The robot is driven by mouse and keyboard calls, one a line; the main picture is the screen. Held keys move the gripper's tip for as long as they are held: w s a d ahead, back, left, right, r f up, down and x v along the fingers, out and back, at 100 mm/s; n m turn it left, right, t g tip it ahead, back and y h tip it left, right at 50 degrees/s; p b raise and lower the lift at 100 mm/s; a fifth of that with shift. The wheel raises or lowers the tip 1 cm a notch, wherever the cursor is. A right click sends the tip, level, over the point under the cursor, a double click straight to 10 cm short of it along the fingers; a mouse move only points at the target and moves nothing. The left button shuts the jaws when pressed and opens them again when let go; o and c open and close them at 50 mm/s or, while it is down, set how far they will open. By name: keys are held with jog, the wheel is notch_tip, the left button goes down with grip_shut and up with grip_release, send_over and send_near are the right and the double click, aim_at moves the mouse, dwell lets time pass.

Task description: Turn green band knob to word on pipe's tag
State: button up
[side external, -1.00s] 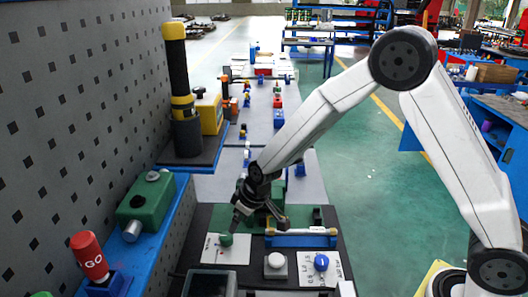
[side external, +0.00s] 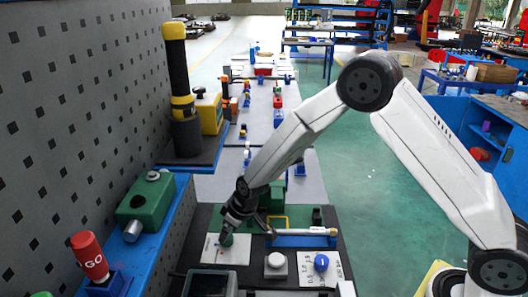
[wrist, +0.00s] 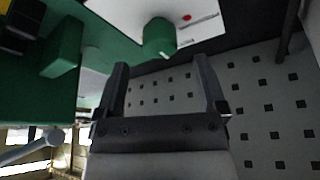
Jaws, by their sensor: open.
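The green knob (side external: 226,240) stands on a white card (side external: 232,252) at the left of the dark board. In the wrist view the green knob (wrist: 159,38) shows a pale mark on its edge, with a red dot and faint print on the card (wrist: 195,18); the words are not readable. My gripper (side external: 228,229) is at the knob and partly covers it. In the wrist view my gripper (wrist: 160,62) is open, with the knob just beyond and between the fingertips. A pale pipe (side external: 302,232) lies across a blue holder (side external: 298,241); its tag cannot be read.
A blue knob (side external: 321,262) on another white card and a white round button (side external: 275,260) stand to the right. A dark screen box (side external: 210,284) is in front. The perforated wall, a green box (side external: 145,200) and a red GO handle (side external: 89,256) are left.

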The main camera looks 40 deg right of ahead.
jog(key=shift+x, duration=2)
grip_shut()
jog(key=shift+a+m+h, duration=0.1)
jog(key=shift+m+h, duration=0.45)
jog(key=shift+m, duration=0.8)
jog(key=shift+m+h, duration=0.55)
jog(key=shift+m, duration=1.2)
jog(key=shift+m+g+h, duration=0.3)
jog(key=shift+m+h, duration=0.7)
jog(key=shift+m, duration=1.3)
